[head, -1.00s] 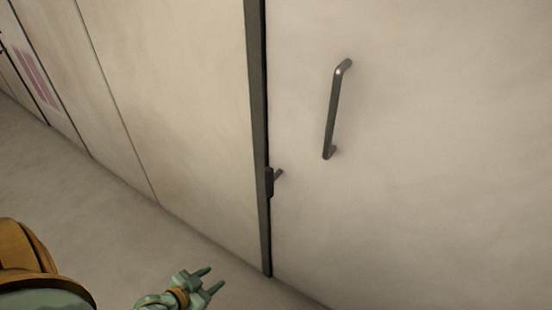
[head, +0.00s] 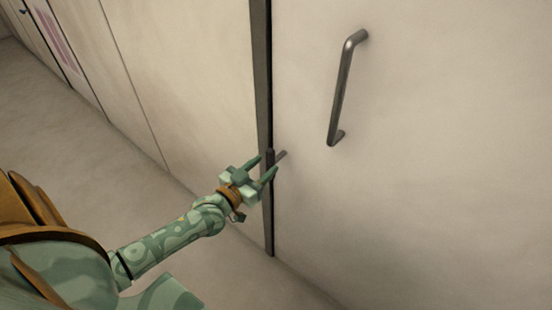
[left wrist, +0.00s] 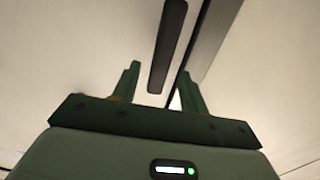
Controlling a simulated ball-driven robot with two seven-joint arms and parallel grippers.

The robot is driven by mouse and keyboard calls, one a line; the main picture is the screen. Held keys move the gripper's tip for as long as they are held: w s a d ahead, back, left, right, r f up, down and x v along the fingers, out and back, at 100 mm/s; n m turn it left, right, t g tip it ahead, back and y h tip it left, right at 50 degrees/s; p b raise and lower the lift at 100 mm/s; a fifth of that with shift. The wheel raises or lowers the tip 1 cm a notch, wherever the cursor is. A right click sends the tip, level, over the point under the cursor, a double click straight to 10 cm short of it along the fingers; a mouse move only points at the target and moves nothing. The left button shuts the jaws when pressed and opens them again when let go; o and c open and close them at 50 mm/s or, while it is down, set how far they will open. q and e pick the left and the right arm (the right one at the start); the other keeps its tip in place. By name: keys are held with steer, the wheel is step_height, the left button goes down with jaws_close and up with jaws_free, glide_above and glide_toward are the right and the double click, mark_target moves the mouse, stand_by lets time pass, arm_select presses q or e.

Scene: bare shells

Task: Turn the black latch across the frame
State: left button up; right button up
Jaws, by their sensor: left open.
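The black latch (head: 281,154) sits on the dark frame strip (head: 261,80) at the door's left edge in the head view.
A long grey handle (head: 341,90) stands out from the pale door (head: 440,150), right of and above the latch. Pale wall panels (head: 190,90) run off to the left. The floor (head: 60,120) in view is clear.

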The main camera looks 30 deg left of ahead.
mark_target(275, 157)
arm_select(q)
steer(key=w, duration=0.2)
steer(key=w+b, duration=0.1)
steer(key=w, duration=0.1)
steer(key=shift+w+d+f, duration=0.15)
steer(key=shift+w+d, duration=0.05)
steer(key=shift+w, duration=0.6)
jaws_close()
